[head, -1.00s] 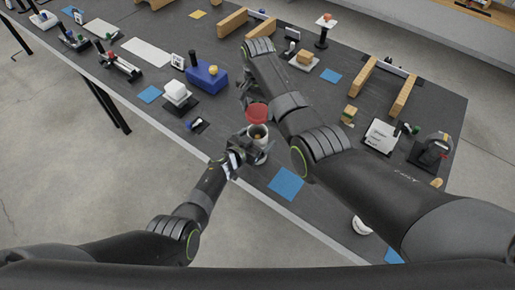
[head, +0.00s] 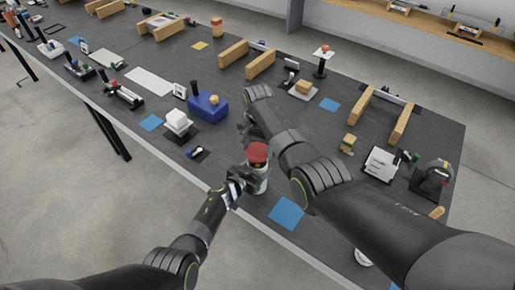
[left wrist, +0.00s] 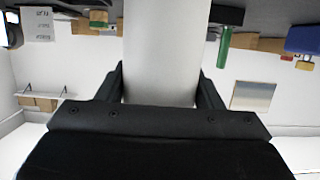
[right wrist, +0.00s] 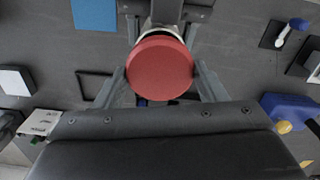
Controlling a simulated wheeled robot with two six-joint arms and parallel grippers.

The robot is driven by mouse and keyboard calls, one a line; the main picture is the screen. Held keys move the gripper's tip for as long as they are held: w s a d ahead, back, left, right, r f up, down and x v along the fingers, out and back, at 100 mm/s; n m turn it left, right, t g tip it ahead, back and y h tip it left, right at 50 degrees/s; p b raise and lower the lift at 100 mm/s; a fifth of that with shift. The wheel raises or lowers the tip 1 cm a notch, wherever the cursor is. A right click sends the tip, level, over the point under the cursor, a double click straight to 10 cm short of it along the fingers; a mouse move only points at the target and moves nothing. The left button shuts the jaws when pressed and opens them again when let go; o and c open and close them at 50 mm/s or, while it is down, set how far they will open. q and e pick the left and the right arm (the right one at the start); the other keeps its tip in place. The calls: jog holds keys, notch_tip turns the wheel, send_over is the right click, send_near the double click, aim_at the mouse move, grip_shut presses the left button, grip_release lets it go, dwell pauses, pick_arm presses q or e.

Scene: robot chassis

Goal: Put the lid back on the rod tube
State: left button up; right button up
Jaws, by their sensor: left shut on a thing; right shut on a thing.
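The red lid (head: 257,152) is at the mouth of the white rod tube (head: 262,183) in the head view. My left gripper (head: 248,178) is shut on the tube, which also fills the middle of the left wrist view (left wrist: 165,50). My right gripper (right wrist: 160,80) is shut on the lid, whose round red top (right wrist: 160,68) faces the right wrist camera. A pale rim of the tube shows just behind the lid there. Whether the lid is fully seated I cannot tell. The rods inside are hidden.
A blue mat (head: 287,213) lies right of the tube near the table's front edge. Wooden rails (head: 361,105) are farther right. The dark table around the tube is mostly clear.

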jog(key=shift+f, duration=0.4)
jog(key=shift+f, duration=0.85)
jog(key=shift+f, duration=0.6)
jog(key=o, duration=1.1)
jog(key=shift+f, duration=0.1)
notch_tip(320, 180, up, 12)
jog(key=shift+r, duration=0.1)
pick_arm(q)
jog(key=o, duration=1.5)
